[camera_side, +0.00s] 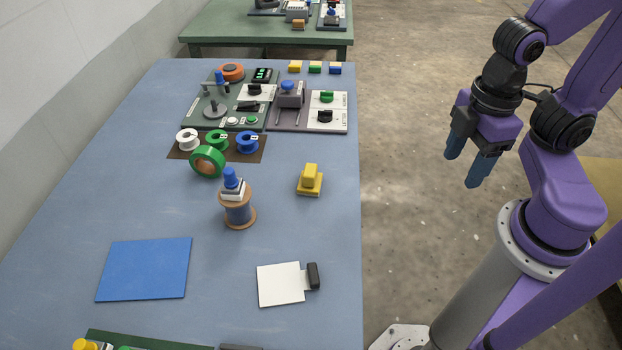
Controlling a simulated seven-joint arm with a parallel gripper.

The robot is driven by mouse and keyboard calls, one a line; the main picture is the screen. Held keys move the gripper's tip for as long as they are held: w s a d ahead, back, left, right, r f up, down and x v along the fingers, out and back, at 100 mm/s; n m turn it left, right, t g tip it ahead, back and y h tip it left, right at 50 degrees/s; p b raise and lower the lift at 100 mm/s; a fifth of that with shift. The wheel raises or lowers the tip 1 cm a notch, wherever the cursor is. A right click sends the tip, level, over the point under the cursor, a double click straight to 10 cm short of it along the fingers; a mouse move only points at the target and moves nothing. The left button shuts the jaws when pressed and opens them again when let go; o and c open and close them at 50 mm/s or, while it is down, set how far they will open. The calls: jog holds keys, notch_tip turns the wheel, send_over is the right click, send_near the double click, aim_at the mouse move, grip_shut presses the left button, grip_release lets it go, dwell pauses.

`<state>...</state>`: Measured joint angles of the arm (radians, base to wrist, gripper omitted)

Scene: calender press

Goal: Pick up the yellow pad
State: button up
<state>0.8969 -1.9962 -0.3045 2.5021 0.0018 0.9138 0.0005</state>
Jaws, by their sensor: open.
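The yellow pad (310,181) sits on the blue-grey table (150,215) near its right edge. It has a flat base with a raised block on top. My gripper (469,168) is at the upper right, beyond the table's right edge and over the floor. Its two blue-grey fingers are apart and point down and slightly left. Nothing is between them. The gripper is well apart from the yellow pad, and nothing hides the pad.
A spool with a blue-topped piece (237,207) stands left of the pad. A green ring (207,162) and small spools are behind it. Panels with knobs (310,112) lie at the back. A white plate (279,285) and a blue sheet (145,269) lie in front.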

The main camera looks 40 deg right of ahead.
jog(key=n+t+h, duration=0.8)
jog(key=n+h, duration=0.3)
jog(key=n, duration=0.2)
send_near(312, 168)
jog(key=x, duration=0.6)
jog(key=shift+s+f, duration=0.1)
jog(key=shift+f, duration=0.35)
jog(key=shift+w+x, duration=0.25)
jog(key=shift+x, duration=2.55)
jog(key=shift+a, duration=0.15)
jog(key=c, duration=1.1)
